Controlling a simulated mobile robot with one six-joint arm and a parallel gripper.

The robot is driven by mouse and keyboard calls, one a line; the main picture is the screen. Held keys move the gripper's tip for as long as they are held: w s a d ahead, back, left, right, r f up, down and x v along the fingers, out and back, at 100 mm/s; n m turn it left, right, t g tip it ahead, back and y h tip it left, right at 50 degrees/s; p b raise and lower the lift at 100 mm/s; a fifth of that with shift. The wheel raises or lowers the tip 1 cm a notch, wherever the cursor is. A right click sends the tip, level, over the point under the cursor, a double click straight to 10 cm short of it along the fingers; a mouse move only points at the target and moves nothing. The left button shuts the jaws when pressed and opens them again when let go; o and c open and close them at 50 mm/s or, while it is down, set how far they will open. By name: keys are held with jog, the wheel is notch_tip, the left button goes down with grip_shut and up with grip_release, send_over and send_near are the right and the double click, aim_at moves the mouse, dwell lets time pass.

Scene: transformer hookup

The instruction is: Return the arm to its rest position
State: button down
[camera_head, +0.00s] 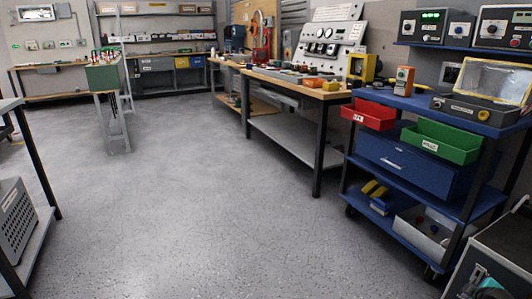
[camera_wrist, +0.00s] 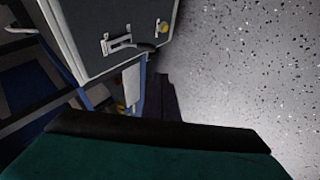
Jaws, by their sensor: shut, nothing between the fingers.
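My gripper (camera_wrist: 160,92) shows in the wrist view as a narrow dark shape beyond a black bar and a teal surface at the bottom edge. It appears shut, with nothing held. Its tips point past a grey case toward the speckled floor. I cannot tell how far it is from the case.
The grey case (camera_wrist: 110,38) has a metal latch. A blue cart (camera_head: 415,160) with red bin (camera_head: 368,113) and green bin (camera_head: 440,142) stands at right. A workbench (camera_head: 290,85) is behind it, a grey rack (camera_head: 30,220) at left. The middle floor (camera_head: 200,190) is clear.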

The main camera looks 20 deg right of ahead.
jog(key=w+a+r+n+t+y+p, duration=0.15)
jog(key=w+a+p, duration=0.25)
jog(key=w+a, duration=0.5)
jog(key=w+a+n+y+p, duration=0.25)
jog(key=w+a+p, duration=0.25)
jog(key=w, duration=0.8)
jog(key=w+a+f+n+y+p, duration=0.1)
jog(key=w+a+p, duration=0.25)
jog(key=a, duration=0.45)
jog(key=w+a+n+g+y+p, duration=0.1)
jog(key=w+a+n+p, duration=0.2)
jog(key=a, duration=0.5)
jog(key=w+a+f+y+p, duration=0.1)
jog(key=w+a+p, duration=0.2)
jog(key=w+a, duration=0.35)
jog(key=s+a+n+g+y+p, duration=0.15)
jog(key=s+a+p, duration=0.3)
jog(key=a, duration=0.95)
jog(key=s+a+g+y+p, duration=0.1)
jog(key=s+a+g+p, duration=0.3)
jog(key=a, duration=1)
jog(key=s+a+m+g+h+p, duration=0.1)
jog(key=s+a+m+g+p, duration=0.1)
jog(key=s+m, duration=0.3)
jog(key=s+a+r+m+g+h+p, duration=0.1)
jog(key=s+m, duration=0.5)
jog(key=s, duration=0.7)
jog(key=shift+a+g+p, duration=0.8)
jog(key=shift+g+p, duration=0.4)
jog(key=shift+p, duration=0.2)
